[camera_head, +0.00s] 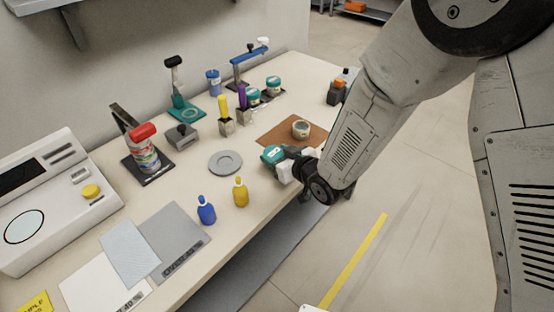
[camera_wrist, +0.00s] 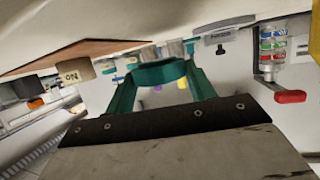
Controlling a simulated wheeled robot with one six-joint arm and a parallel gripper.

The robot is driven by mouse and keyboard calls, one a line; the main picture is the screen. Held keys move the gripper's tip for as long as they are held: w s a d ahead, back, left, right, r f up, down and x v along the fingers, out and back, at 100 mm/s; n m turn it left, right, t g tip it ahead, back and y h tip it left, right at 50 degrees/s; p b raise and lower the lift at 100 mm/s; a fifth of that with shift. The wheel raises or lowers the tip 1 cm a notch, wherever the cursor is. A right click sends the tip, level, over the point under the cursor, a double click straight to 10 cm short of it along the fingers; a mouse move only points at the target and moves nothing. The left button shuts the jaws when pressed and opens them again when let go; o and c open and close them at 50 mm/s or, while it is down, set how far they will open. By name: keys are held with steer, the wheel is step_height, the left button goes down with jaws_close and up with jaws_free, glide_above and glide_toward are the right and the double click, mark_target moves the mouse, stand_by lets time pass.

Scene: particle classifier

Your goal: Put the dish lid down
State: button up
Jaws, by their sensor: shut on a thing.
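My gripper (camera_head: 283,160) is shut on a teal lid (camera_head: 270,154) and holds it near the front edge of the bench. The lid shows in the wrist view (camera_wrist: 160,72) as a teal round piece between the two fingers. A small pale open dish (camera_head: 301,129) stands upright on a brown mat (camera_head: 273,136), just behind and right of the gripper. The lid is apart from the dish. The dish with its label also shows at the left in the wrist view (camera_wrist: 76,71). The lid's height above the bench is hard to tell.
A grey round plate (camera_head: 225,162) lies left of my gripper. Yellow (camera_head: 240,193) and blue (camera_head: 206,211) bottles stand at the front. Jars with teal lids (camera_head: 273,84) stand behind the mat. Bare bench lies between plate and mat.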

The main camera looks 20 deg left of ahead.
steer(key=shift+a+f, duration=0.1)
steer(key=shift+f, duration=1.4)
steer(key=shift+f, duration=0.2)
steer(key=o, duration=1)
steer(key=shift+r, duration=0.2)
steer(key=v, duration=1.2)
